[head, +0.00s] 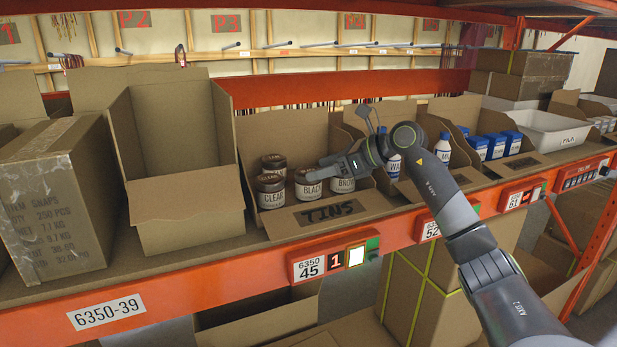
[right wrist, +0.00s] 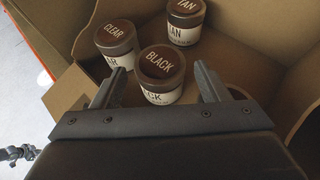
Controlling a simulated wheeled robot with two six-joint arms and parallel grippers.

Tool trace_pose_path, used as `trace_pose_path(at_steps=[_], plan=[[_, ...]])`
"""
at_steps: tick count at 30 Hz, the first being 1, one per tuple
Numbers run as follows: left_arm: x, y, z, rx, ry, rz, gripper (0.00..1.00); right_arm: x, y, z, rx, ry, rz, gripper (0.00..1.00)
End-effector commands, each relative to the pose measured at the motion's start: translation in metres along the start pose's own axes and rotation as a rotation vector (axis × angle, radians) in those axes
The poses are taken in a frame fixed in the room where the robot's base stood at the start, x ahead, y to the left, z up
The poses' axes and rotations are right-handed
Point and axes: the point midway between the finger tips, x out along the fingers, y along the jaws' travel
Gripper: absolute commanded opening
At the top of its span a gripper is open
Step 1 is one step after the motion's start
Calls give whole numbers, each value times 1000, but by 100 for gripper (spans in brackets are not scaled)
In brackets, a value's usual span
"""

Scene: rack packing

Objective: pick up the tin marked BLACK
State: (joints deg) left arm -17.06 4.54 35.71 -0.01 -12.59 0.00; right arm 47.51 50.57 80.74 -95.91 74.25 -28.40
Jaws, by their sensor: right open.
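The tin marked BLACK (head: 308,186) stands upright in the cardboard box labelled TINS (head: 330,211), its top partly hidden by my right gripper in the head view. My right gripper (head: 327,166) is open and reaches in over the box from the right. In the right wrist view the BLACK tin (right wrist: 162,73) shows between the two spread fingers, which stand to its left and right. The CLEAR tin (head: 270,191) stands left of it. The BROWN tin (head: 343,185) stands to its right, under the gripper. The TAN tin (right wrist: 186,20) stands behind. My left gripper is not in view.
An open, taller cardboard box (head: 187,195) stands left of the TINS box, and a taped carton (head: 55,195) beyond it. Boxes with white bottles (head: 393,165) and blue-and-white packs (head: 496,146) stand to the right. The orange shelf beam (head: 210,277) runs along the front.

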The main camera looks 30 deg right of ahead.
Motion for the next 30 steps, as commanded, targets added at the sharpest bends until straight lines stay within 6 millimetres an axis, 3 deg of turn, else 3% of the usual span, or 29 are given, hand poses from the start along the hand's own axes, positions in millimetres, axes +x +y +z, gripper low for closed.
trace_pose_path(at_steps=[1, 6, 17, 25, 30], plan=[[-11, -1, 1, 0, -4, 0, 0, 3, 1, 5, 2, -1, 3, 68], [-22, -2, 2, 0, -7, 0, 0, 21, 0, 3, 2, -1, 2, 68], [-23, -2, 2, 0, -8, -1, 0, 28, 0, 0, -1, -1, 0, 68], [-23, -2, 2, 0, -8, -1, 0, 28, 0, 0, -1, -1, 0, 33], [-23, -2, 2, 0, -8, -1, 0, 28, 0, 0, -1, -2, 0, 32]])
